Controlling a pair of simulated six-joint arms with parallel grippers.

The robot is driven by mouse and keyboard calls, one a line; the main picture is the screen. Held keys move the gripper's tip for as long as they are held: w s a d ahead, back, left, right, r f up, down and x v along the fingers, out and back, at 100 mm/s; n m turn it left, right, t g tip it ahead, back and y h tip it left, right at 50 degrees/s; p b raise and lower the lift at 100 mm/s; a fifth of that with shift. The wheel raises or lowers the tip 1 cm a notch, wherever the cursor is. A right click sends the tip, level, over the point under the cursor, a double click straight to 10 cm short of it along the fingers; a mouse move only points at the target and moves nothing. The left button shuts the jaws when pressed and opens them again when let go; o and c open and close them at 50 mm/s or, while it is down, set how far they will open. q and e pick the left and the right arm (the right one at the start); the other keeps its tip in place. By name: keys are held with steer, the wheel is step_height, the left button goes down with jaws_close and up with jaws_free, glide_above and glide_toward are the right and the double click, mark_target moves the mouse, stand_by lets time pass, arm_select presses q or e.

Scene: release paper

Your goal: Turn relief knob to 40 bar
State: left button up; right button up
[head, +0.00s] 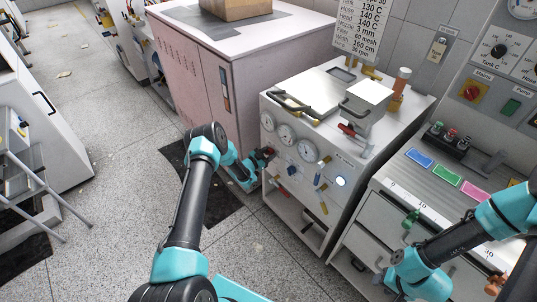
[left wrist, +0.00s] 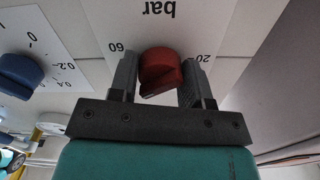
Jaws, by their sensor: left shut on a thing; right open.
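A red knob (left wrist: 160,72) is on a white dial face (left wrist: 215,30) in the left wrist view. The printing appears upside down: "bar", with "60" on the left and "20" on the right. The knob's pointer setting cannot be read clearly. My left gripper (left wrist: 160,84) is shut on the knob, one dark finger on each side. In the head view my left gripper (head: 262,157) is at the left edge of the white machine's front panel (head: 306,176), where it mostly hides the knob. My right arm shows at lower right, but its fingers do not show.
A blue knob (left wrist: 20,76) on a scale with 0, 0.2 and 0.4 sits beside the red one. Several round gauges (head: 286,135) and small levers (head: 321,185) are on the panel. A pink cabinet (head: 205,85) stands behind my left arm.

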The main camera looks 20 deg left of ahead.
arm_select(q)
steer(key=n, duration=0.5)
steer(key=shift+n, duration=2)
steer(key=o, duration=0.9)
steer(key=v, duration=1.7)
steer(key=shift+s+a, duration=0.1)
steer(key=shift+s, duration=0.15)
